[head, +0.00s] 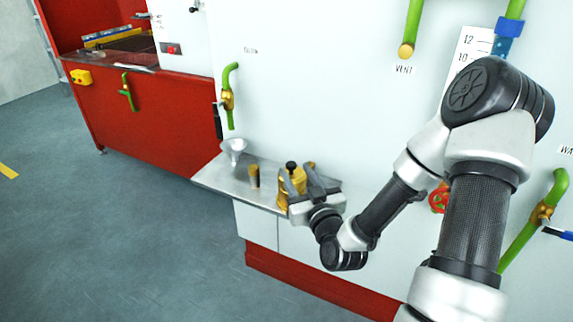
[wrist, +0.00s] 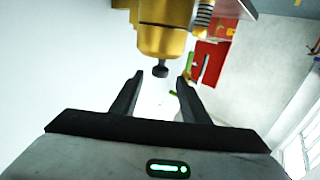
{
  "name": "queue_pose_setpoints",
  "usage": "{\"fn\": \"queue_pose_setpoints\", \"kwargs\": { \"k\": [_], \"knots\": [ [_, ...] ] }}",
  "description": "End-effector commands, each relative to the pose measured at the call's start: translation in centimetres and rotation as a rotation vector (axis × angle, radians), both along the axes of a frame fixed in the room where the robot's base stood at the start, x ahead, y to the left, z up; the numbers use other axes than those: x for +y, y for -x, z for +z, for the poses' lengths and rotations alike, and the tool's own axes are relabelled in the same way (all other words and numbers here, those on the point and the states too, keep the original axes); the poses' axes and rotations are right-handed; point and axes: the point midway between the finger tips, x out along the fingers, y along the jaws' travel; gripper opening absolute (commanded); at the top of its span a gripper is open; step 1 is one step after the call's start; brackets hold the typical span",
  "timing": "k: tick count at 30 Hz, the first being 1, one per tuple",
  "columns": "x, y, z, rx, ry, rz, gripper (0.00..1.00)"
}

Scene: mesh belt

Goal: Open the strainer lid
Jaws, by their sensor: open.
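The strainer (head: 287,188) is a brass-coloured body with a black knob (head: 291,166) on top, standing on the small metal shelf. In the wrist view the brass strainer (wrist: 165,38) shows at the top, with its black knob (wrist: 161,70) pointing toward my gripper. My gripper (head: 300,180) is at the strainer in the head view and hides part of it. In the wrist view my gripper (wrist: 157,82) is open, its two dark fingers apart with the knob between and just beyond their tips. I cannot tell whether either finger touches it.
The metal shelf (head: 218,178) also bears a grey funnel (head: 233,149) and a small brass cylinder (head: 254,176) left of the strainer. A white wall panel (head: 300,90) stands close behind. Green pipes with brass valves (head: 228,97) stick out of it. The floor at left is clear.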

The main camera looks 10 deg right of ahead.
Motion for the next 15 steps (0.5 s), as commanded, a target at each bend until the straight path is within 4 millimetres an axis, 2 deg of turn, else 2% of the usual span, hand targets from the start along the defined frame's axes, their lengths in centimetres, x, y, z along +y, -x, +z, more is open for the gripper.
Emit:
{"fn": "queue_pose_setpoints", "kwargs": {
  "k": [1,6,9,15],
  "knots": [
    [0.2,-1.2,0.3,-0.003,0.000,0.000,0.42],
    [0.8,-4.7,0.2,-0.002,-0.001,0.000,0.42],
    [1.0,-6.4,0.2,-0.002,-0.002,-0.001,0.42],
    [1.3,-8.3,0.1,0.000,0.000,0.001,0.42]
  ]
}}
